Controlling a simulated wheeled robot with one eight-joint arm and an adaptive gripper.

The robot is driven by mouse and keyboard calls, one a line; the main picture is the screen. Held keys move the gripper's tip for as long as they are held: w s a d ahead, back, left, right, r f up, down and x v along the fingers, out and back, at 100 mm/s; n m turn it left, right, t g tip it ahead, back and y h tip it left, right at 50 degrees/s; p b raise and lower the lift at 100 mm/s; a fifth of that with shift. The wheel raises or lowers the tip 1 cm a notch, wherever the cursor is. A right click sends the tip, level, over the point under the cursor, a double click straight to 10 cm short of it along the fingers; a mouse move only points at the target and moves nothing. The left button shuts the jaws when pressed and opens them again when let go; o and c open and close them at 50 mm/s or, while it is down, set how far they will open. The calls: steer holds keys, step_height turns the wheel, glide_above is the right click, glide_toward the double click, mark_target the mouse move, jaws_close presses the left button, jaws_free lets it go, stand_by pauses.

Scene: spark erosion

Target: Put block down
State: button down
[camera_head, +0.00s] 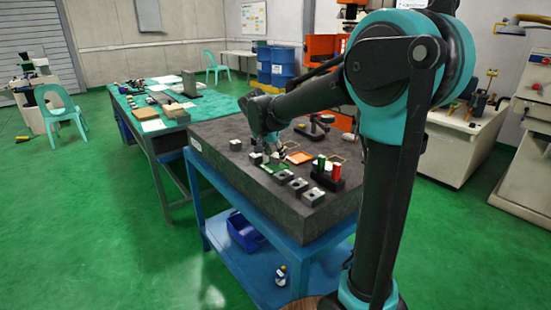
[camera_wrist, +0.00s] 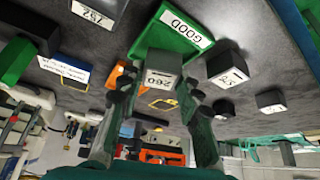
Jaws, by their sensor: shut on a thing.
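My gripper (camera_head: 268,154) is low over the dark stone table top in the head view. In the wrist view my gripper's two fingers (camera_wrist: 157,85) are shut on a grey metal block (camera_wrist: 160,64) with a pale number label that seems to read 260. A green tray (camera_wrist: 168,40) with a white label reading GOOD lies right by the block; the block overlaps its edge in the picture. The tray also shows under the gripper in the head view (camera_head: 275,169). I cannot tell whether the block touches the tray.
Other labelled grey blocks stand near, one (camera_wrist: 228,68) beside the tray and another (camera_wrist: 270,101) farther off. In the head view, several blocks (camera_head: 298,186) line the front edge. A black holder with red and green parts (camera_head: 328,170) and an orange tray (camera_head: 299,158) stand to the right.

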steer(key=shift+f, duration=0.7)
steer(key=shift+f, duration=0.15)
steer(key=c, duration=1.1)
jaws_free()
steer(key=shift+o, duration=0.2)
steer(key=shift+r, duration=0.2)
steer(key=v, duration=1.2)
